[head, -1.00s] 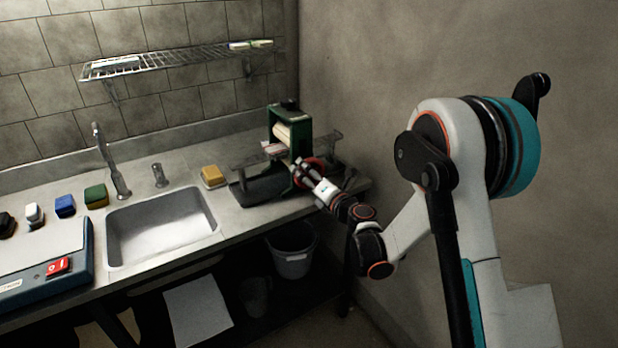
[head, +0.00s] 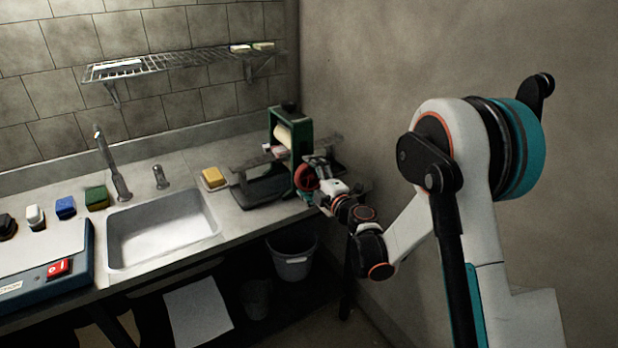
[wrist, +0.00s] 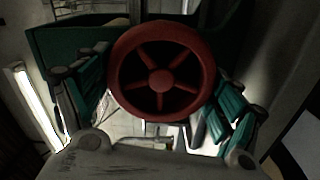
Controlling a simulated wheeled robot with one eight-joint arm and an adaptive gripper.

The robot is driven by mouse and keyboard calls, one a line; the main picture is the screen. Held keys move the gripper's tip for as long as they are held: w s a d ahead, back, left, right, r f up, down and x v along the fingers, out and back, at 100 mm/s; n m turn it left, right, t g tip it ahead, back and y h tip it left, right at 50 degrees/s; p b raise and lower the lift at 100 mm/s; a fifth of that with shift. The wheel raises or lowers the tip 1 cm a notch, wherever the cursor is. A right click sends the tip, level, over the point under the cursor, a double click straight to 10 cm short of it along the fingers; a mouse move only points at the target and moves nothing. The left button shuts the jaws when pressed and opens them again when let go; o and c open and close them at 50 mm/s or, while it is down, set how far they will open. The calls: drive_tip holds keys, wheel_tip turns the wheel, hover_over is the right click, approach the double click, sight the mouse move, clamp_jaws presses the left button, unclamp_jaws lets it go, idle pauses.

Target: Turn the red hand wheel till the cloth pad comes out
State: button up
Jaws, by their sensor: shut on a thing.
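The red hand wheel (head: 305,178) is on the right side of a green wringer frame (head: 274,126). In the wrist view the wheel (wrist: 160,80) faces me with its spokes and hub clear. My gripper (head: 314,176) is at the wheel, and its fingers (wrist: 160,90) lie on both sides of the rim, shut on it. The contact points are partly hidden. A pale pinkish piece, seemingly the cloth pad (head: 274,150), shows at the left side of the frame below the cream roller (head: 284,135). How far it reaches between the rollers is hidden.
The wringer stands over a dark tray (head: 262,191) on the counter. A grey bucket (head: 292,262) stands below the counter edge. The wall is close on the right.

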drive_tip(key=shift+m, duration=0.7)
drive_tip(key=o, duration=0.9)
drive_tip(key=shift+d, duration=0.1)
drive_tip(key=v, duration=1.2)
